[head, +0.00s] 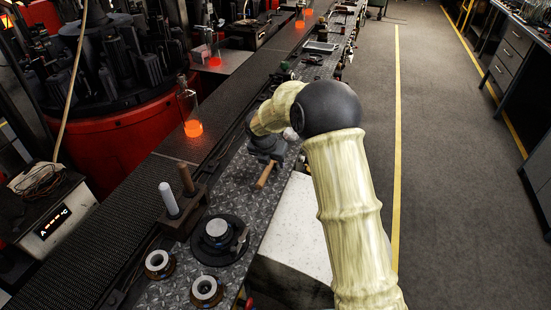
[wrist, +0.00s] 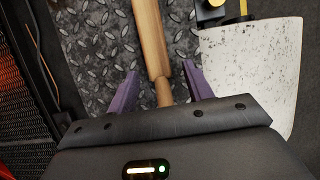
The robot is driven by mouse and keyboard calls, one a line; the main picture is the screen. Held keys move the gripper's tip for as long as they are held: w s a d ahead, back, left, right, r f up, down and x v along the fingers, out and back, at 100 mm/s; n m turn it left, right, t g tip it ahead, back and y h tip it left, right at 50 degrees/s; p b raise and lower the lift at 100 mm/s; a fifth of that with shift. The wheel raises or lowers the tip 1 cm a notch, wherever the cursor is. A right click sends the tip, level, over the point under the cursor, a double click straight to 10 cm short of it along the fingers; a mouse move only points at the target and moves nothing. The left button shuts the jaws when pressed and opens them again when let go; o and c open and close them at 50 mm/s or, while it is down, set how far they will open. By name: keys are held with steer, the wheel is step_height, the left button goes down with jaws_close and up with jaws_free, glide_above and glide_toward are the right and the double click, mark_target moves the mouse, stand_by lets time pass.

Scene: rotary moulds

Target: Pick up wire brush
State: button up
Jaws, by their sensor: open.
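A wooden handle (wrist: 151,40), which I take to be the wire brush's, runs down the wrist view and reaches between my fingers. Its thick part lies toward the top and a thinner part toward my palm; no bristles show. My gripper (wrist: 160,82) is open, with one purple finger on each side of the handle and gaps between. In the head view the handle (head: 265,175) sticks out below my dark gripper, over the metal-plate bench; my arm hides the rest. I cannot tell how high the fingers are above the plate.
A pale speckled slab (wrist: 250,65) lies right of the bench. In the head view, a black round mould (head: 220,240), two ring-shaped parts and a stand with two upright rods (head: 183,205) are nearer. Glowing orange glass (head: 193,127) stands beyond to the left.

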mark_target(272, 162)
stand_by(0.5)
jaws_close()
steer(key=shift+r, duration=0.1)
step_height(272, 162, up, 10)
stand_by(0.5)
stand_by(0.3)
